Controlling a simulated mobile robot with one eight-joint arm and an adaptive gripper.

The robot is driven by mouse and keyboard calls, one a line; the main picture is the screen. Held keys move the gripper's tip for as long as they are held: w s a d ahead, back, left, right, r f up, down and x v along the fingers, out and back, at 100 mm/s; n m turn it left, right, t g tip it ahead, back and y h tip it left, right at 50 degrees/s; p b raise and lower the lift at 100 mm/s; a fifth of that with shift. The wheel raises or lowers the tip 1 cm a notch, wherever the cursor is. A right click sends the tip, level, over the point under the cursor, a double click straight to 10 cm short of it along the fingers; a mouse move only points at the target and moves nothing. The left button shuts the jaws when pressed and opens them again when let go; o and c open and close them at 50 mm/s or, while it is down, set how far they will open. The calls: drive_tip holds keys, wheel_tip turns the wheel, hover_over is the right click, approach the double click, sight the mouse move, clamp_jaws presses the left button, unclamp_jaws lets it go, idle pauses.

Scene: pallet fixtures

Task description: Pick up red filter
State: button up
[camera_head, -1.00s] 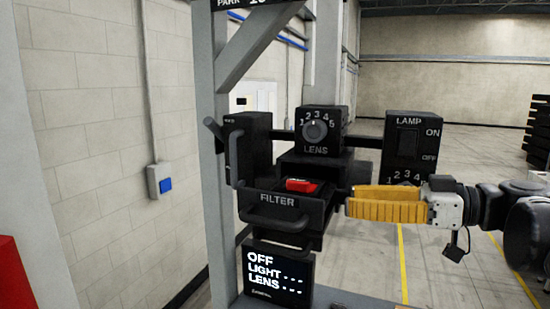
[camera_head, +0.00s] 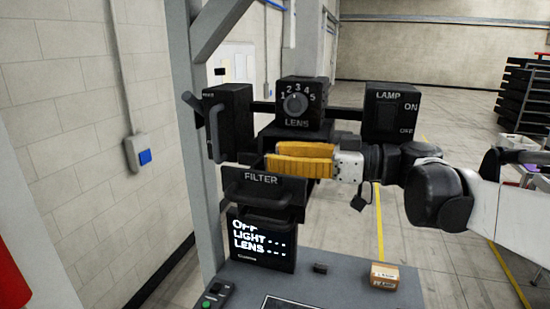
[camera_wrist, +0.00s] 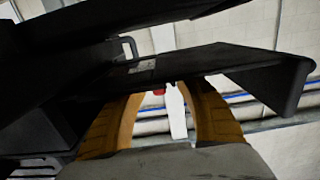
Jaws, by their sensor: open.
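The red filter is hidden in the head view, behind my gripper (camera_head: 272,160). The black FILTER drawer (camera_head: 245,183), with its handle at the front, stands out from the machine. My yellow-fingered gripper is level, pointing left, across the top of the drawer. In the wrist view both yellow fingers (camera_wrist: 165,95) are spread apart, reaching under a dark plate. A small red patch (camera_wrist: 158,92) shows between them; I cannot tell whether it is the filter. Nothing is seen gripped.
The LENS dial box (camera_head: 298,105) is just above my gripper and the LAMP box (camera_head: 391,112) is above right. A lever box (camera_head: 228,120) is at left. Below are a lit screen (camera_head: 262,240) and a grey table with a small orange box (camera_head: 384,277).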

drive_tip(key=shift+s+d, duration=0.1)
drive_tip(key=shift+d, duration=0.1)
drive_tip(key=c, duration=0.6)
clamp_jaws()
